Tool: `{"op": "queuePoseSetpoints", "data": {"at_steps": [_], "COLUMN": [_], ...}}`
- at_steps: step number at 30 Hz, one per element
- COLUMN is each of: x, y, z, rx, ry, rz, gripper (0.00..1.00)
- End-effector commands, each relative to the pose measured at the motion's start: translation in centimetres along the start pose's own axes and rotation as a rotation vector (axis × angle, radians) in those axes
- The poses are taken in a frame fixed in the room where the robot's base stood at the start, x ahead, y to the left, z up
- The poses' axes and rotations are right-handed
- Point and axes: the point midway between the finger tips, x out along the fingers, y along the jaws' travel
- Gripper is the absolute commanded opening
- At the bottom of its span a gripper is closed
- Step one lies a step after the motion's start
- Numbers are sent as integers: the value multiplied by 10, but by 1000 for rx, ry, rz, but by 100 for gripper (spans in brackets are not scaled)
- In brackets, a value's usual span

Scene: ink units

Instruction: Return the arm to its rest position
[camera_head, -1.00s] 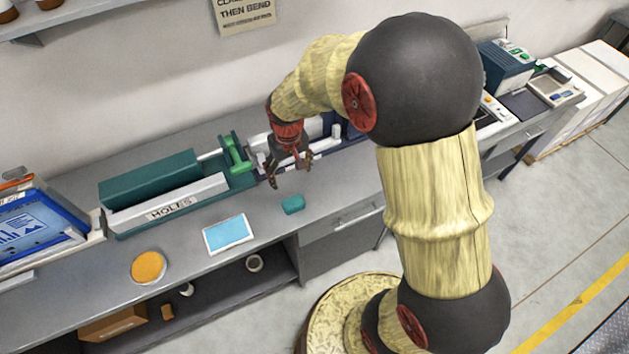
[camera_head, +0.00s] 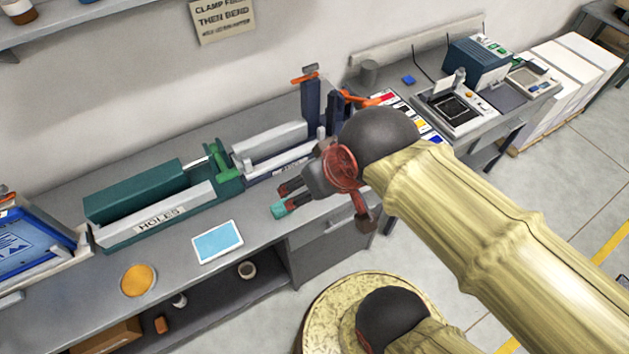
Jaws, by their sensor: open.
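My arm reaches in from the lower right, its pale, wood-like upper link (camera_head: 480,225) ending at a dark ball joint (camera_head: 385,142) with a red cap. My gripper (camera_head: 325,196) shows beside and below that joint, over the front part of the bench. It is dark with red parts, spread open, and no held object shows. The joint hides part of the wrist and forearm.
Dark blue posts with orange levers (camera_head: 311,105) stand behind the gripper. Machines (camera_head: 475,65) stand at the right. The floor (camera_head: 530,170) at right is open.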

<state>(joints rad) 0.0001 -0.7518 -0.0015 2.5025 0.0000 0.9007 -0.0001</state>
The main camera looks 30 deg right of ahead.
Motion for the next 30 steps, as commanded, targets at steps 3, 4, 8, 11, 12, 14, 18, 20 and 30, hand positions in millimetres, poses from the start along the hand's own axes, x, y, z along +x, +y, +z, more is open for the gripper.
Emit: {"op": "queuePoseSetpoints", "data": {"at_steps": [3, 4, 8, 11, 12, 14, 18, 20, 30], "x": [0, 0, 5, 16, 23, 34, 66, 81, 132], "y": [0, 0, 0, 0, 0, 0, 0, 0, 0], "z": [0, 0, 2, 8, 11, 17, 35, 43, 70], "rx": [0, 0, 0, 0, 0, 0, 0, 0, 0], "ry": [0, 0, 0, 0, 0, 0, -1, -1, 0], "rz": [0, 0, 0, 0, 0, 0, 0, 0, 0], "gripper": [74, 74, 74, 74, 74, 74, 74, 74, 74]}}
